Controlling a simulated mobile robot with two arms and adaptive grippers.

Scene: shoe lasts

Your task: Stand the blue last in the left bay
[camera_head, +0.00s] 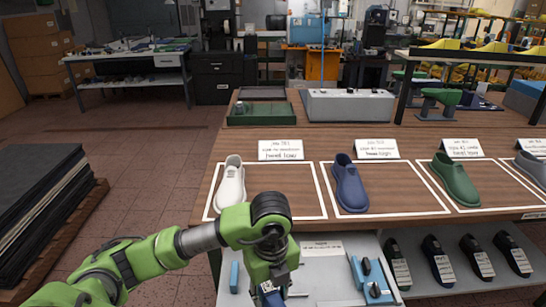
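The blue last (349,186), shaped like a shoe, stands in the second white-outlined bay from the left (407,193), toward that bay's left side. A white last (230,184) stands in the leftmost bay (285,197), also at its left side; the rest of that bay is bare. My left gripper (270,292) points down at the bottom edge, in front of the bench and apart from the blue last. Its fingertips are partly cut off by the frame. A small blue patch shows at them, and I cannot tell whether it is held. My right gripper is out of view.
A green last (455,181) and a grey last (532,168) stand in bays further right. Label cards (280,150) stand behind the bays. A green tray (262,114) and grey box (347,106) are at the back. The lower shelf holds blue items (372,281) and several dark lasts (438,261).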

